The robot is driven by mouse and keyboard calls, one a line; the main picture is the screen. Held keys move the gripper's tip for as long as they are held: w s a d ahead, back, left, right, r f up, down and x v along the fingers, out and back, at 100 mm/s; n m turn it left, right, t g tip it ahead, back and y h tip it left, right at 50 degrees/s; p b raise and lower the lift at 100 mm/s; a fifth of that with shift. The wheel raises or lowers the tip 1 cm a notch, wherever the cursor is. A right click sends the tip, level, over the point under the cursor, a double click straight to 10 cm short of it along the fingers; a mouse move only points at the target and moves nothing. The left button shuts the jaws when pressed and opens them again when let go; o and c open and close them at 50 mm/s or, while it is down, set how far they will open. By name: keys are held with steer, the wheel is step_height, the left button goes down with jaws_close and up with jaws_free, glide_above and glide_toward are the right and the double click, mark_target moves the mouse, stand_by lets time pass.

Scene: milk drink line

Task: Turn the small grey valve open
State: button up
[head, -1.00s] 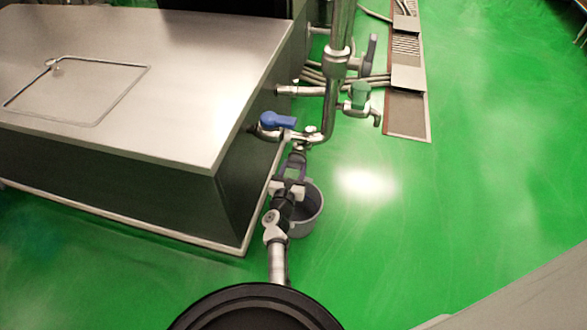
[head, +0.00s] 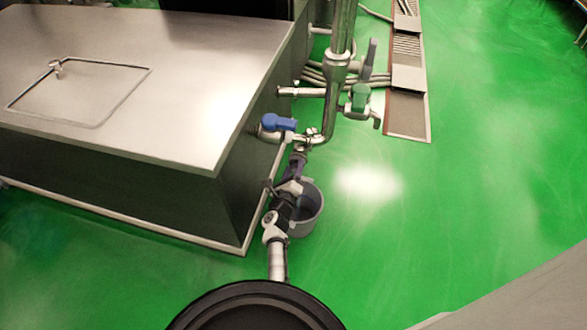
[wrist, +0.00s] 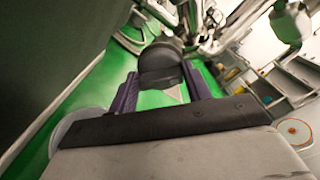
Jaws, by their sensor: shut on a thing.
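My gripper (head: 296,164) is at the lower end of the pipework, beside the corner of the steel tank. In the wrist view its two purple fingers (wrist: 160,88) stand either side of a dark grey, rounded piece (wrist: 160,62), which looks like the small grey valve's handle. The gripper is shut on it. In the head view the gripper covers most of this valve, so its turn angle cannot be read there.
A blue-handled valve (head: 279,123) sits just above my gripper. A green valve (head: 360,97) and a larger grey lever (head: 370,55) are up to the right. A grey bucket (head: 314,214) stands below my wrist. Green floor (head: 470,190) is clear to the right.

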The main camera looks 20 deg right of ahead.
steer(key=n+p, duration=0.1)
steer(key=n, duration=0.3)
steer(key=shift+w+r+n, duration=0.1)
steer(key=shift+w+n, duration=0.05)
steer(key=shift+n, duration=0.15)
steer(key=shift+n+p, duration=0.45)
steer(key=shift+n, duration=1.15)
steer(key=o, duration=0.9)
steer(key=shift+f, duration=0.2)
steer(key=shift+a, duration=0.1)
steer(key=p+v, duration=0.1)
steer(key=v, duration=1.3)
steer(key=shift+p, duration=0.3)
